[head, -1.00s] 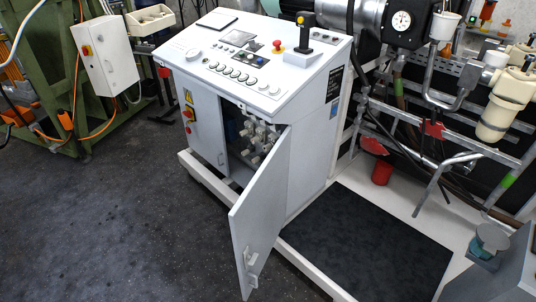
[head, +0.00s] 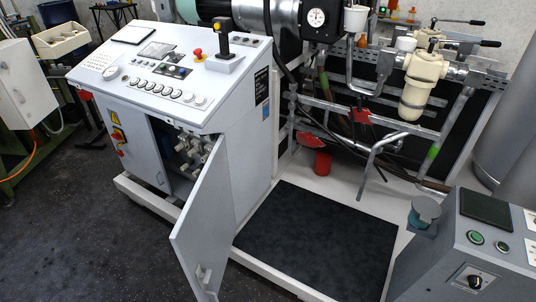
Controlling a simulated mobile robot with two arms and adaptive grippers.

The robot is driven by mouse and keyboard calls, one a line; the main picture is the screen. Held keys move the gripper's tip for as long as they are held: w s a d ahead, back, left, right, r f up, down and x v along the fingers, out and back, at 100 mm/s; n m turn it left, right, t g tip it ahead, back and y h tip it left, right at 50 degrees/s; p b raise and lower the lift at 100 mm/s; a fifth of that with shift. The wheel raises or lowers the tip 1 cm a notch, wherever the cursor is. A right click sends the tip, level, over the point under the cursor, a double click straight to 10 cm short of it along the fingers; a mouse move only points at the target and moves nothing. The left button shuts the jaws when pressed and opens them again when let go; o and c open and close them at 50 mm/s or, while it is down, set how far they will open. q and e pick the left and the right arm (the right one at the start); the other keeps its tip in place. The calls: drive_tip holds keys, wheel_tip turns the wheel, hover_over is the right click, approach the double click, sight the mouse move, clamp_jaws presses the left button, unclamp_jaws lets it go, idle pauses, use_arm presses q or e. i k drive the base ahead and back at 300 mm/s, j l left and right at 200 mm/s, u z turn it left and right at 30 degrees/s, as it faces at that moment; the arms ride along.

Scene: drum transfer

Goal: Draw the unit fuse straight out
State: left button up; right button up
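A light grey control cabinet (head: 235,165) with a sloped panel stands left of centre in the head view. Its right door (head: 203,235) is swung open toward me; its left door (head: 135,140) looks shut. Several pale round-ended parts (head: 190,150) show inside the opening, partly hidden by the open door. I cannot tell which of them, if any, is the unit fuse. Neither of my grippers is in view.
A black mat (head: 315,245) lies right of the open door. A grey box with green buttons (head: 480,245) stands at the lower right. Pipes and a cream filter housing (head: 423,85) are behind. Dark floor (head: 75,235) is clear at the left.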

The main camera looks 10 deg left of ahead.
sight(203, 159)
drive_tip(key=z, duration=0.65)
drive_tip(key=j, duration=1.95)
drive_tip(key=i+j, duration=0.15)
drive_tip(key=j, duration=3.7)
drive_tip(key=i, duration=0.05)
